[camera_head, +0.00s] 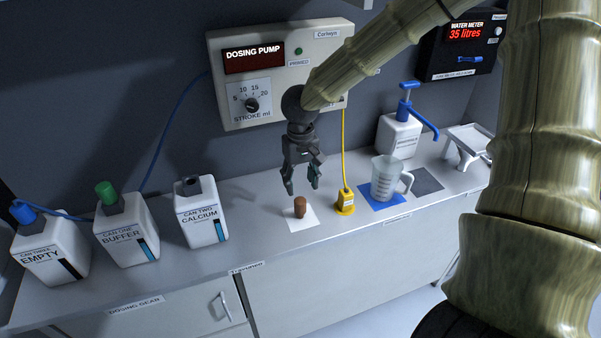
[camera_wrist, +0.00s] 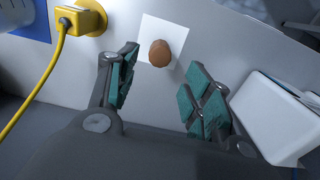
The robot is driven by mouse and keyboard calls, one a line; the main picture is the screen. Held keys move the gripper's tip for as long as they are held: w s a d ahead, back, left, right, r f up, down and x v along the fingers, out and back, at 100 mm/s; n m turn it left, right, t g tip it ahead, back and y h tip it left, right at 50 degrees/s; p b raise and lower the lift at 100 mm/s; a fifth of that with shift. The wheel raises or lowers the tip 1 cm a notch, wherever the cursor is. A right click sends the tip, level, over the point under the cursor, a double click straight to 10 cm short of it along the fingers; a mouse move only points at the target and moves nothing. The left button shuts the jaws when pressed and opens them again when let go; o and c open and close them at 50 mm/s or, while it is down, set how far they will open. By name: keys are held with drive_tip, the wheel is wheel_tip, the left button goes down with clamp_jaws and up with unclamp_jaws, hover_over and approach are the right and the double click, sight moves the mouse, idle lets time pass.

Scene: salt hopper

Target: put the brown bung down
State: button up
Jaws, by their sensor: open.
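The brown bung (camera_head: 300,207) stands on a white square mat (camera_head: 292,223) on the grey counter. It also shows in the wrist view (camera_wrist: 160,53), on the same mat (camera_wrist: 178,29), beyond and between the fingertips. My gripper (camera_head: 301,190) is open and empty, a little above the bung and apart from it. Its two green-padded fingers also show in the wrist view (camera_wrist: 158,88), spread apart. The can labelled calcium (camera_head: 201,214) stands left of the mat with a dark opening on top.
A yellow plug-like block (camera_head: 345,203) with a yellow cable stands just right of the mat. A clear jug (camera_head: 388,180) stands on a blue mat (camera_head: 365,193) farther right. The buffer can (camera_head: 128,235) and empty can (camera_head: 50,252) stand left. The dosing pump (camera_head: 279,95) hangs behind.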

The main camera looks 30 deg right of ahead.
sight(301, 200)
drive_tip(key=shift+r, duration=1.5)
